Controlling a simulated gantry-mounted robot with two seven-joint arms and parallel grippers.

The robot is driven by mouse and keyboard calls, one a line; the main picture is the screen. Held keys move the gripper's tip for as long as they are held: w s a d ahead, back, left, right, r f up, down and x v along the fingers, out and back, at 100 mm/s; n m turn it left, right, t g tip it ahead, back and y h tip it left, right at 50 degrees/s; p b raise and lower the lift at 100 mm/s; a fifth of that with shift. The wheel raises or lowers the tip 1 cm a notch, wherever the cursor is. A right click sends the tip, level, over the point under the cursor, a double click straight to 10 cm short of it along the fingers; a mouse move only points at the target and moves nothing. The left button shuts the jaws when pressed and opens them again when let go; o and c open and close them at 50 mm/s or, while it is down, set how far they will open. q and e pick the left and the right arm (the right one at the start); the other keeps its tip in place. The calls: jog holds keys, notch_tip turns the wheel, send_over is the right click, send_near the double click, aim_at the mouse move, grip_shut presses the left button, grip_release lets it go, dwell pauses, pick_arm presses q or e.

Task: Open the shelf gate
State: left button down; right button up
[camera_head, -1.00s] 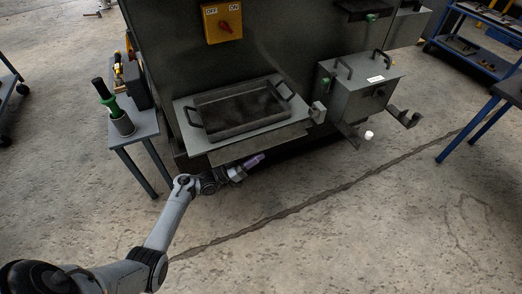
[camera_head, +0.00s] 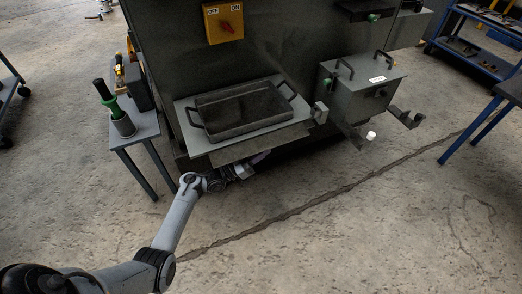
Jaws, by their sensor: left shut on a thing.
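The shelf (camera_head: 185,116) juts from the front of a dark cabinet and bears a dark tray with two handles (camera_head: 238,108). A flat grey panel, which I take for the shelf gate (camera_head: 232,152), runs along the shelf's front edge and slopes outward and down. My left gripper (camera_head: 257,159) is at the lower edge of this panel, near its middle, and is shut on it. The fingertips are partly hidden under the panel, so the exact contact does not show. My right gripper is not in view.
A grey box with handles (camera_head: 352,95) sits on brackets right of the shelf. A yellow OFF/ON switch (camera_head: 224,21) is above. A small side table (camera_head: 145,126) with a green-handled tool stands left. The floor in front (camera_head: 330,235) is clear.

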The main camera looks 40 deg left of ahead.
pick_arm(q)
jog(key=shift+s+d+r+n+t+y+p, duration=0.1)
jog(key=shift+d+r+n+t+y+p, duration=0.2)
jog(key=shift+n+p, duration=0.7)
jog(key=shift+s+d+r+n+y+p, duration=0.1)
jog(key=shift+r+n+y+p, duration=0.3)
jog(key=shift+p, duration=1)
jog(key=shift+f+n, duration=0.35)
jog(key=shift+n, duration=0.25)
jog(key=c, duration=1.2)
grip_release()
jog(key=shift+o, duration=0.2)
jog(key=p+v, duration=0.2)
jog(key=v, duration=0.8)
jog(key=shift+s, duration=0.4)
